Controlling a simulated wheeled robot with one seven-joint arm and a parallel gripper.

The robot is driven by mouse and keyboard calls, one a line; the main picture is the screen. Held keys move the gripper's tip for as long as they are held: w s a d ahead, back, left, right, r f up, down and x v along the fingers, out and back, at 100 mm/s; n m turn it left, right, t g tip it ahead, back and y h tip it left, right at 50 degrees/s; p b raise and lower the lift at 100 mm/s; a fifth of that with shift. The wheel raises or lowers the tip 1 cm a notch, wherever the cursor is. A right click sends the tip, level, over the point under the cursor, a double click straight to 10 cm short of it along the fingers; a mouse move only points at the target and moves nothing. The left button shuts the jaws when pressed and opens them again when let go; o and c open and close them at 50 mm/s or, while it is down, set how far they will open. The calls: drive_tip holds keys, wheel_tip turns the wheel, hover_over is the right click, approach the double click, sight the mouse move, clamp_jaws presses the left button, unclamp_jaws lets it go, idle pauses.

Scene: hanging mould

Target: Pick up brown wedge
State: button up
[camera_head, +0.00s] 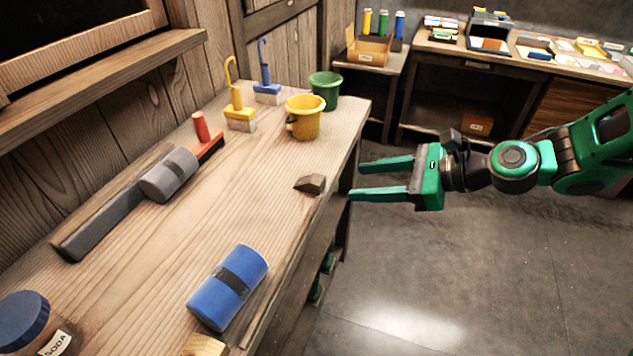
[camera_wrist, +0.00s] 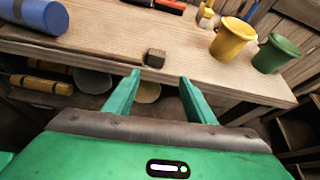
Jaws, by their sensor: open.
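The brown wedge (camera_head: 310,184) is a small dark block lying near the right edge of the wooden workbench, in front of the yellow bucket. In the wrist view the wedge (camera_wrist: 154,58) sits at the bench edge, beyond my fingertips and between their lines. My green gripper (camera_head: 382,179) is open and empty, just off the bench's right edge. Its two fingers point left toward the wedge and are apart from it. In the wrist view my gripper (camera_wrist: 160,78) shows both fingers spread.
The bench around the wedge is clear. Another cluttered table (camera_head: 470,52) stands at the back.

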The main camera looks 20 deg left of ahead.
sight(320, 179)
drive_tip(key=shift+m+y, duration=0.5)
drive_tip(key=shift+m, duration=0.1)
drive_tip(key=x, duration=0.2)
drive_tip(key=r+x, duration=0.1)
drive_tip(key=x, duration=0.3)
drive_tip(key=shift+s+a+r, duration=0.15)
drive_tip(key=shift+a, duration=0.3)
drive_tip(key=shift+s+x, duration=0.15)
drive_tip(key=shift+x, duration=1.25)
drive_tip(key=shift+s+x, duration=0.15)
drive_tip(key=shift+x, duration=1.3)
drive_tip(key=c, duration=1.1)
